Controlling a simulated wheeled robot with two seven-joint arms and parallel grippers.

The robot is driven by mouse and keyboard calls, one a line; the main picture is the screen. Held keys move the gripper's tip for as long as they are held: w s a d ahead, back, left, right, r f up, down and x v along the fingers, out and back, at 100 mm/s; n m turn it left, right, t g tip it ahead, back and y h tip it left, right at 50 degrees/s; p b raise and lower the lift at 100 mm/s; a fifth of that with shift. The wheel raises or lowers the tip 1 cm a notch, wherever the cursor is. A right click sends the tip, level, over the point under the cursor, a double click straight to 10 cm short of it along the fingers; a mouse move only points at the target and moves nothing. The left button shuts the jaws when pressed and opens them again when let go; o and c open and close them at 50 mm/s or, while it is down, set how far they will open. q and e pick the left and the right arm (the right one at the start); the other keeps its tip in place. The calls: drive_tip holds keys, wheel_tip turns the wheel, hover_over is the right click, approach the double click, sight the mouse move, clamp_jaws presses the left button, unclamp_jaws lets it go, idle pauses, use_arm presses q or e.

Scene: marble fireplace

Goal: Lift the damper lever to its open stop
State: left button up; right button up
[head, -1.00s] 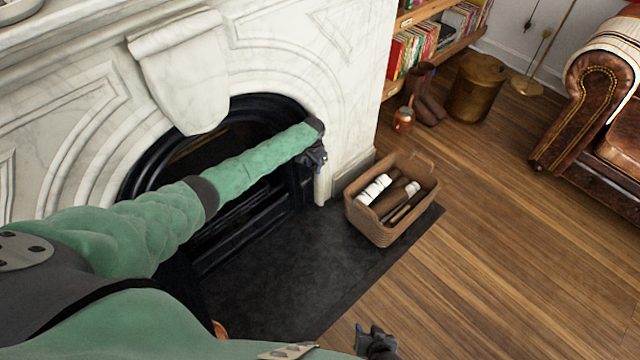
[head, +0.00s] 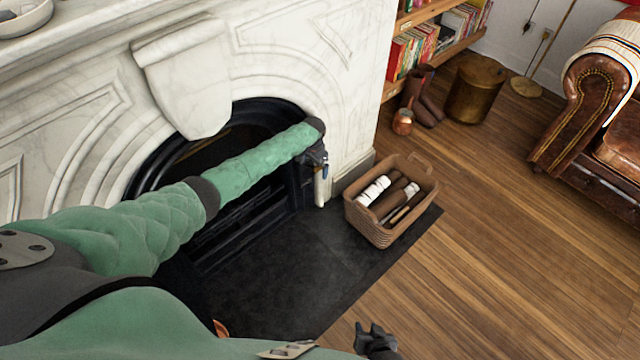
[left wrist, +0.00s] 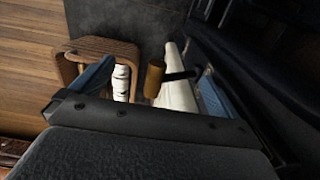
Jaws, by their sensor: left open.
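The damper lever, a dark rod with a brass-coloured knob (left wrist: 154,79), shows in the left wrist view. My left gripper (left wrist: 156,78) is open, its two blue-faced fingers to either side of the knob in that picture, with gaps visible. I cannot tell how deep the knob sits between them. In the head view my left gripper (head: 321,168) is by the right side of the black fireplace opening (head: 160,180), and the lever is not discernible there. My right gripper (head: 376,340) is low at the bottom edge, away from the fireplace, its finger gap unclear.
A wicker basket (head: 385,230) with white-wrapped rolls stands on the dark hearth slab (head: 300,265), right of my left gripper. White marble (head: 350,110) surrounds the opening. The wooden floor (head: 500,270) to the right is clear up to the leather armchair (head: 570,120).

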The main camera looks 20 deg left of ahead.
use_arm(q)
drive_tip(key=shift+r+p, duration=3)
drive_tip(key=shift+r, duration=0.45)
drive_tip(key=shift+f, duration=0.1)
